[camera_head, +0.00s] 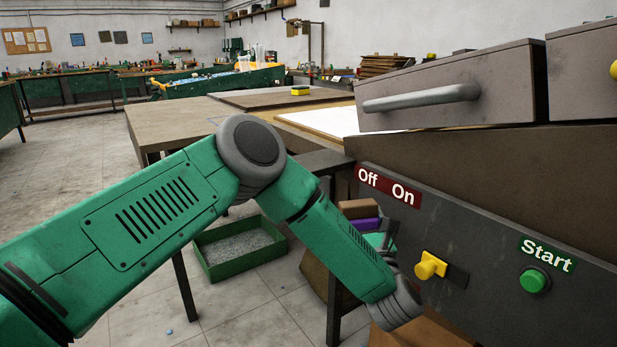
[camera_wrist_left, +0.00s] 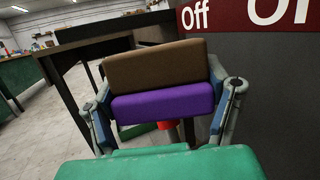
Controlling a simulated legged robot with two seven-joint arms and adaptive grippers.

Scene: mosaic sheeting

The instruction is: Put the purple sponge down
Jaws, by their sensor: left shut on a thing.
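The purple sponge (camera_wrist_left: 163,102) has a brown layer (camera_wrist_left: 155,64) on top and a purple layer below. It sits between the fingers of my left gripper (camera_wrist_left: 165,108), which is shut on it, in the left wrist view. In the head view the sponge (camera_head: 365,224) shows small beside the machine's front panel, partly hidden by my left arm. The left gripper itself is mostly hidden behind the arm there. The sponge appears held in the air, with the floor and table legs behind it. My right gripper is not in view.
A grey machine panel (camera_head: 480,235) with a yellow switch (camera_head: 430,265) and green Start button (camera_head: 534,281) stands close on the right. A workbench (camera_head: 180,117) lies behind, with a yellow sponge (camera_head: 300,90) on it. A green bin (camera_head: 240,250) of grey bits is on the floor.

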